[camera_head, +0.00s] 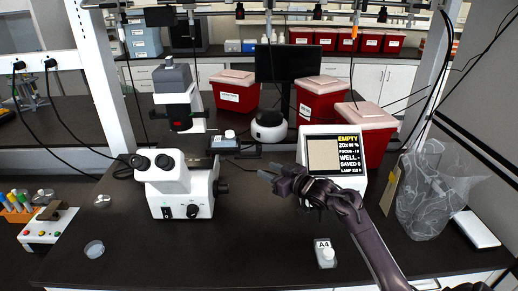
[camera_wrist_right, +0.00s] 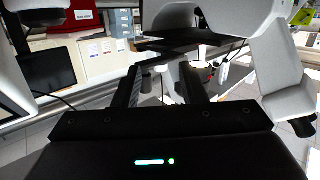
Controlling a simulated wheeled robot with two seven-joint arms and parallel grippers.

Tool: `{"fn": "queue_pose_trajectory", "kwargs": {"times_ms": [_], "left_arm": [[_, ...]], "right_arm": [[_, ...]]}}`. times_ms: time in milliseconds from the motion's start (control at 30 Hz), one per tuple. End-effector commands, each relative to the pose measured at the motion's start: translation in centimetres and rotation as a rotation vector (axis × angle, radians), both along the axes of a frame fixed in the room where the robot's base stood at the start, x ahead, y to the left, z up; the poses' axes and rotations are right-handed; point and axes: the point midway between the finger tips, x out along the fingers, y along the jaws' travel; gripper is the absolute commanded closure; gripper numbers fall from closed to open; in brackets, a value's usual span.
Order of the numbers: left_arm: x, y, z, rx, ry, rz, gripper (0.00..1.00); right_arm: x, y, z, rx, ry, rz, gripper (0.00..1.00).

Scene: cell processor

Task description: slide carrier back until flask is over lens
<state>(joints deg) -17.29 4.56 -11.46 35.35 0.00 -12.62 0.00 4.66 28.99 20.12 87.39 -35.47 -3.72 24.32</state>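The white microscope (camera_head: 180,185) stands left of centre on the dark bench. The dark carrier (camera_head: 222,147) sticks out at the right of its stage, under and right of the lamp head (camera_head: 178,95). A small flask with a pale cap (camera_head: 229,134) appears to sit on the carrier; its details are too small to tell. My right gripper (camera_head: 269,173) is to the right of the carrier, apart from it, with its fingers pointing left. In the right wrist view the fingers (camera_wrist_right: 160,88) are spread with nothing between them. My left gripper is not in view.
A screen (camera_head: 336,155) reading EMPTY stands behind my right arm. A flask marked A4 (camera_head: 326,253) lies on the bench in front. Red bins (camera_head: 318,100) stand behind, and a clear bag (camera_head: 425,195) is at the right.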

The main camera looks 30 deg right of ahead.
Motion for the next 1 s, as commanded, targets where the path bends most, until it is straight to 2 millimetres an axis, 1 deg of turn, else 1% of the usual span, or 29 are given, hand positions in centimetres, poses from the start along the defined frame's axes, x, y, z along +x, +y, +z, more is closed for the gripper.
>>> {"fn": "queue_pose_trajectory", "kwargs": {"times_ms": [33,100,233,367,600,700,833,1000], "left_arm": [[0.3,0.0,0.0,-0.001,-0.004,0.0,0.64],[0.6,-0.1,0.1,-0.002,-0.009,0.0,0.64],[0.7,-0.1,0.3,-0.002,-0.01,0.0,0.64],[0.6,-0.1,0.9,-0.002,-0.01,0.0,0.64],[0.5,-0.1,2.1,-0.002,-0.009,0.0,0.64],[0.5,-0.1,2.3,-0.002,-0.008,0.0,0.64],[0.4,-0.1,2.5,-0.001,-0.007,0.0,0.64],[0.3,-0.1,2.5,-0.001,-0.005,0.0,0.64]], "right_arm": [[0.4,-1.2,1.4,0.028,-0.043,0.012,0.62],[0.6,-2.2,2.8,0.063,-0.087,0.03,0.62],[0.9,-2.9,4.0,0.094,-0.124,0.045,0.62],[2.3,-2.6,4.3,0.097,-0.126,0.045,0.62],[6.0,-1.6,4.3,0.095,-0.126,0.045,0.62],[7.1,-1.4,4.1,0.096,-0.125,0.044,0.62],[7.9,-1.2,4.0,0.092,-0.124,0.045,0.62],[8.2,-1.1,3.9,0.091,-0.123,0.045,0.62]]}}
